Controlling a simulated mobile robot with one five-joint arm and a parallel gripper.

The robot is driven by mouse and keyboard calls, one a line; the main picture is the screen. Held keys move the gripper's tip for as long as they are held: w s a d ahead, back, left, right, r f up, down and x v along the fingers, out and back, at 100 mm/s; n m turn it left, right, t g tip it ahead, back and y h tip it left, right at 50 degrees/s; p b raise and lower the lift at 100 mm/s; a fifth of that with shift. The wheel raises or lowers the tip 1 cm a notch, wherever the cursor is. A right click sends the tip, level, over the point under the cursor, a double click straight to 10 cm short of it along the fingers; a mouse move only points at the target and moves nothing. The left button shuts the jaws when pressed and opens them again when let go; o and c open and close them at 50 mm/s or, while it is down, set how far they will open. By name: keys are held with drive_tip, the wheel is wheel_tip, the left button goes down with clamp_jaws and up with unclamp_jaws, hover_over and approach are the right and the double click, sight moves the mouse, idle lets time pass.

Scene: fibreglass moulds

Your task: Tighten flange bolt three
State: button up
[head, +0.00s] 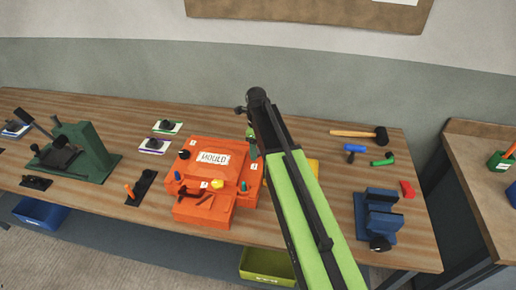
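The orange mould (222,205) stands on the wooden bench and carries a white plate reading MOULD (213,159). Coloured knob-like pieces sit around its flange: a black one (184,154), a blue one at the left (177,176), a yellow one (217,184) and a blue one at the right (244,186). Small white tags lie by them, too small to read, so I cannot tell which is bolt three. My arm reaches up from the lower right, past the mould's right side. My gripper (251,142) is mostly hidden behind the arm; its fingers are not clear.
A green fixture (84,148) stands left and a blue vice (379,215) right. A hammer (362,134) and small coloured tools lie at the back right. A yellow object (306,166) is partly behind my arm. The bench behind the mould is mostly clear.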

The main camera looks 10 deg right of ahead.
drive_tip(key=shift+w, duration=0.1)
wheel_tip(320, 180, up, 17)
drive_tip(key=p, duration=1.7)
drive_tip(key=shift+r, duration=0.15)
